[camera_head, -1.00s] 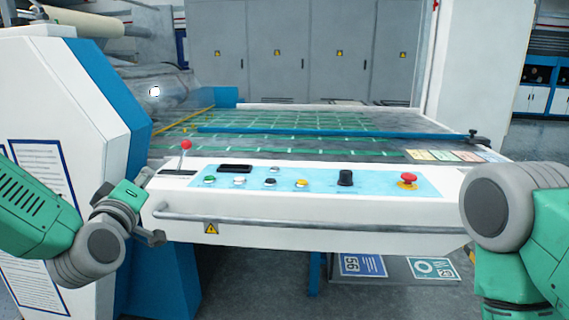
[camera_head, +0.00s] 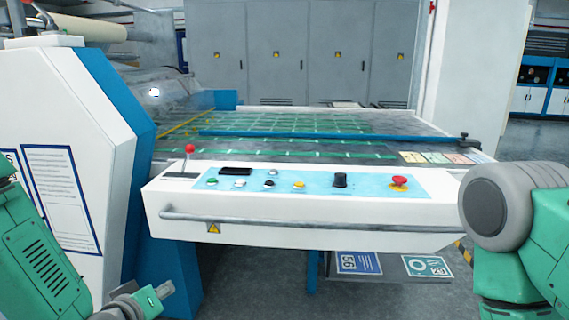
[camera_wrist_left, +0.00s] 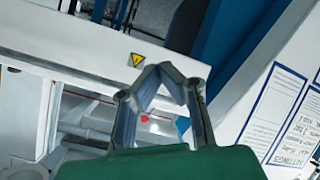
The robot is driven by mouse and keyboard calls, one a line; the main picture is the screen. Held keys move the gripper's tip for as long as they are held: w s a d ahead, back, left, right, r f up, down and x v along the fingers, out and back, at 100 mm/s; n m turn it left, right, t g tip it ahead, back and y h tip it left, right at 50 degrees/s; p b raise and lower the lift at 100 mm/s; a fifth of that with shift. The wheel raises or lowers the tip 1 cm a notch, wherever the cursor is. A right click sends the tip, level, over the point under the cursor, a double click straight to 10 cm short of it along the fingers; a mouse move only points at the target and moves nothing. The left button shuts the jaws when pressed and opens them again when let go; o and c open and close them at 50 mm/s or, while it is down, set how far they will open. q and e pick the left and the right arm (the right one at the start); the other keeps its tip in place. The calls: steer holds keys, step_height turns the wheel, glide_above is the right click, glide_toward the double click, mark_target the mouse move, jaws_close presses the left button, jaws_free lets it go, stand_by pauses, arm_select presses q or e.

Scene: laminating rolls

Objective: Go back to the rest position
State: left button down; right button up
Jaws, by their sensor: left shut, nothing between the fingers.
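My left gripper (camera_head: 158,294) is low at the left of the head view, in front of the machine and below its control panel (camera_head: 300,184). In the left wrist view its fingers (camera_wrist_left: 162,72) meet at the tips with nothing between them. It touches nothing that I can see. My right arm shows at the right edge of the head view as a green and grey link, but its gripper is out of view.
The panel carries a red-knobbed lever (camera_head: 189,150), several buttons and a red stop button (camera_head: 399,181). A metal rail (camera_head: 300,224) runs along its front. The white and blue machine housing (camera_head: 70,130) stands at left. Grey floor (camera_head: 250,285) is open below the panel.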

arm_select(q)
steer(key=s+f+m+g+p, duration=0.2)
steer(key=s+f+m+g, duration=0.35)
steer(key=s+f, duration=0.85)
steer(key=s+a+f+g+p, duration=0.1)
steer(key=s+a+g, duration=0.1)
steer(key=s, duration=0.7)
steer(key=s+a+f+g+y+p, duration=0.1)
steer(key=s+g, duration=0.3)
steer(key=s, duration=0.5)
steer(key=shift+a+f+m+g, duration=0.2)
steer(key=shift+a+m+g, duration=0.15)
